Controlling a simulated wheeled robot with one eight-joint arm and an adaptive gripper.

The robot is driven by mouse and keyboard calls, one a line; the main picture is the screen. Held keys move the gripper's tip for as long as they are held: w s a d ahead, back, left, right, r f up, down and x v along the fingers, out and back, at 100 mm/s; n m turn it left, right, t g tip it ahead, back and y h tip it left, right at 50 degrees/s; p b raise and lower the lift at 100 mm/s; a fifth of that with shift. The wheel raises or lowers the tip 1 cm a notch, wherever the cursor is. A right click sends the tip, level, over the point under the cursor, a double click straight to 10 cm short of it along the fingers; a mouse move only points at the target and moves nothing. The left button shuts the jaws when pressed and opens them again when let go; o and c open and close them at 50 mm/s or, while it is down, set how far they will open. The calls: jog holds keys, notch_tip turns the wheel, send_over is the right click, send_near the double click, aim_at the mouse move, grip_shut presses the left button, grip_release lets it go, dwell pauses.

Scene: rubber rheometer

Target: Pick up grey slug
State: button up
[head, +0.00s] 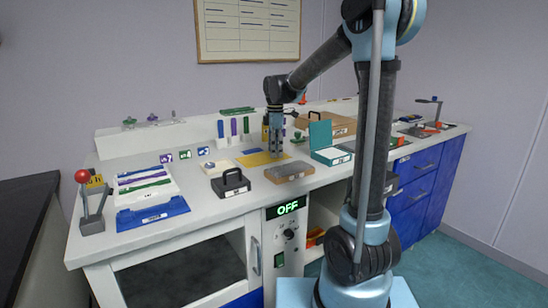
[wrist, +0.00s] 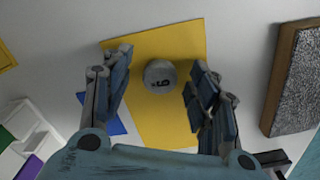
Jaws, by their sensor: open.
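The grey slug (wrist: 160,76) is a small round grey piece with a dark mark on its top, seen in the wrist view. It rests on a yellow sheet (wrist: 172,125) on the white bench. My gripper (wrist: 158,88) is open, with one finger to the left of the slug and one to the right, both apart from it. In the head view my gripper (head: 276,150) points down over the yellow sheet (head: 252,159), and I cannot make out the slug there.
A brown block with a grey speckled top (wrist: 298,80) lies right of the sheet. A black-handled block (head: 231,183), a teal open box (head: 322,140) and a blue tray (head: 152,214) stand on the bench. A blue piece (wrist: 104,122) lies at the sheet's left.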

jog(key=shift+c, duration=0.5)
jog(key=c, duration=0.8)
